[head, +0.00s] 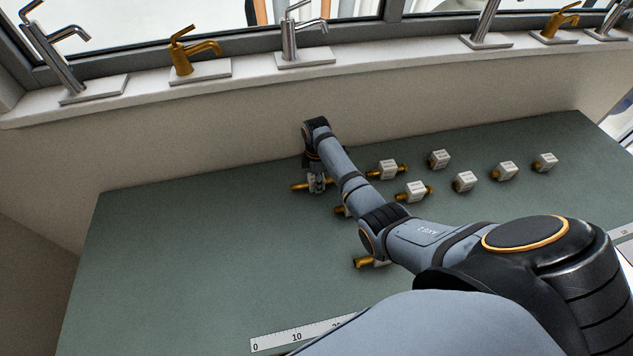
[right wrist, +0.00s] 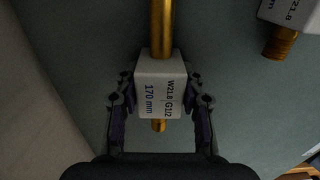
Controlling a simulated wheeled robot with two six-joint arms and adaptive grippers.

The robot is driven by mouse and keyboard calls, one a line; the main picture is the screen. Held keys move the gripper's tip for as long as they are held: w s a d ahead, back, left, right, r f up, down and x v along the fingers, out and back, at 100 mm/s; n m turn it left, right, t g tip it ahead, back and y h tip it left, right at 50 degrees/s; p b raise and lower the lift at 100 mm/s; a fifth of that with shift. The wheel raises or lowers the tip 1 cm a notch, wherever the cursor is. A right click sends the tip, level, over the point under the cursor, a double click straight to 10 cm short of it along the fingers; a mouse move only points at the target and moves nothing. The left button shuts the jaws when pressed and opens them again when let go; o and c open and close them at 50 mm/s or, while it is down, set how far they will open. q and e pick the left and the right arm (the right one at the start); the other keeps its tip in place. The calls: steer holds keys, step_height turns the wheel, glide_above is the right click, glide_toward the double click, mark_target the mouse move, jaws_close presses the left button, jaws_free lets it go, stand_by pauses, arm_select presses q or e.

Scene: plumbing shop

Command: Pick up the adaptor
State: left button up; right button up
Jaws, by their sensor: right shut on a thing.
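My right gripper (head: 316,184) reaches down at the far left of the group of adaptors on the green table. In the right wrist view its two fingers (right wrist: 160,110) are shut on the sides of a white block adaptor (right wrist: 158,70). The block is printed "W21.8 G1/2" and "170 mm". A long brass stem comes out of its far end and a short brass stub out of its near end. In the head view the adaptor's brass stem (head: 300,187) shows left of the gripper. I cannot tell whether the adaptor touches the table. My left gripper is not in view.
Several other white-and-brass adaptors stand to the right, such as one (head: 388,169) close to my arm and one (head: 545,162) at the far right. My right arm partly hides others. A ruler (head: 300,333) lies at the front. Taps (head: 190,60) stand on the windowsill. The table's left part is clear.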

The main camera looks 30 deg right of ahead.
steer(key=c, duration=0.5)
jaws_close()
steer(key=shift+r, duration=0.3)
step_height(320, 180, up, 2)
steer(key=shift+w+r, duration=0.1)
steer(key=shift+r, duration=0.1)
steer(key=s+r+p, duration=0.4)
steer(key=s+r, duration=0.6)
steer(key=s, duration=0.4)
steer(key=shift+a+p, duration=0.3)
steer(key=shift+a, duration=0.05)
